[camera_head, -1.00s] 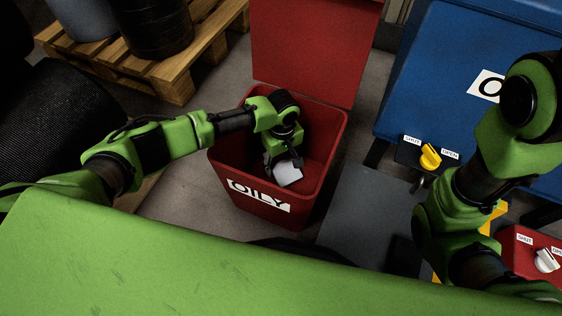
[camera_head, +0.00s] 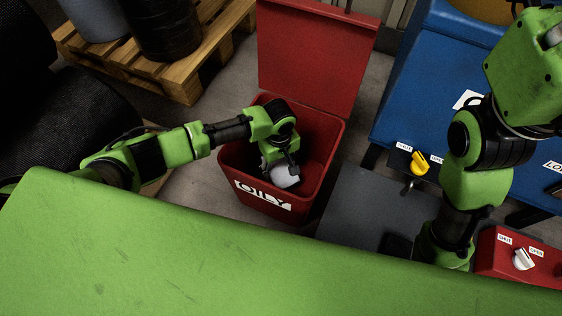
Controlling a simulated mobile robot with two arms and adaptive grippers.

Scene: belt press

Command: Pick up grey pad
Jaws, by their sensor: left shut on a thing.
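The grey pad (camera_head: 285,178) is a small pale piece inside the red bin marked OILY (camera_head: 320,186), near its front wall. My left gripper (camera_head: 283,167) reaches down into the open bin and is shut on the pad. The gripper hides part of the pad. My right arm stands at the right of the view. Its gripper is not in view.
The bin's red lid (camera_head: 308,58) stands open behind it. A blue machine (camera_head: 425,75) with a yellow knob (camera_head: 419,162) stands at the right. A red box with a white knob (camera_head: 523,259) is at the lower right. A wooden pallet (camera_head: 185,75) with drums is at the back left.

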